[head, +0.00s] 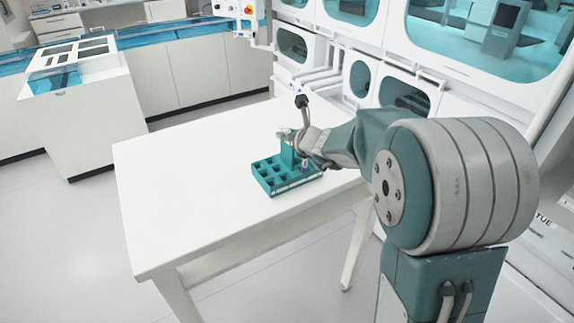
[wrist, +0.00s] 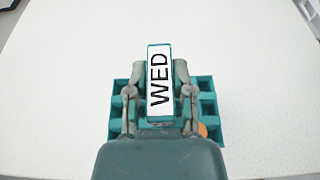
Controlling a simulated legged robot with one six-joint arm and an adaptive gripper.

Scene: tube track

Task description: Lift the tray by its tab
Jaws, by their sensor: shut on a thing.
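The teal tray (head: 263,184) has several square compartments and sits at the right part of the white table. It also shows in the wrist view (wrist: 208,83), partly hidden behind my gripper. Its upright tab (wrist: 159,50) carries a white label reading "WED". My gripper (wrist: 159,95) has one finger on each side of the tab and is shut on it. In the head view my gripper (head: 297,140) reaches the tab from the right, above the tray. An orange round item (wrist: 202,129) lies in a compartment at the lower right in the wrist view.
The white table (head: 190,200) is otherwise clear, with free room left of and in front of the tray. White wall machines with round-cornered windows (head: 403,97) stand behind the table. A white cabinet (head: 85,120) stands apart at the left.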

